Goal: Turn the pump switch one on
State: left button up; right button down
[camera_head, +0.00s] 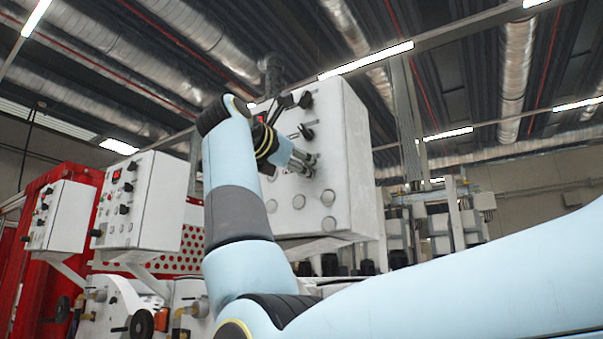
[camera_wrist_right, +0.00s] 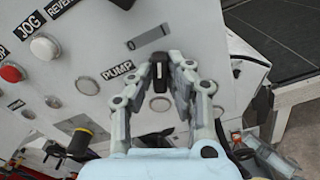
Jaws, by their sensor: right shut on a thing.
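The pump switch is a black rotary knob (camera_wrist_right: 158,66) with a pale pointer mark, on the sloped face of a white control box (camera_head: 347,150). The word PUMP (camera_wrist_right: 118,71) is printed beside it in the right wrist view. My right gripper (camera_wrist_right: 160,70) is shut on this knob, one finger on each side, with the pointer roughly upright in that view. In the head view my right gripper (camera_head: 303,163) reaches the box face and hides most of the knob. My left gripper is not in view.
More black knobs (camera_head: 306,132) and round buttons (camera_head: 328,197) are on the same box face. A red button (camera_wrist_right: 11,74) and a JOG label (camera_wrist_right: 29,29) show at the left in the wrist view. Two other white boxes (camera_head: 150,200) stand to the left.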

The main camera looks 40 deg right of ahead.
jog(key=shift+f+m, duration=0.1)
jog(key=shift+m, duration=0.5)
jog(key=c, duration=1.3)
grip_release()
jog(key=shift+c, duration=0.2)
jog(key=shift+o, duration=0.3)
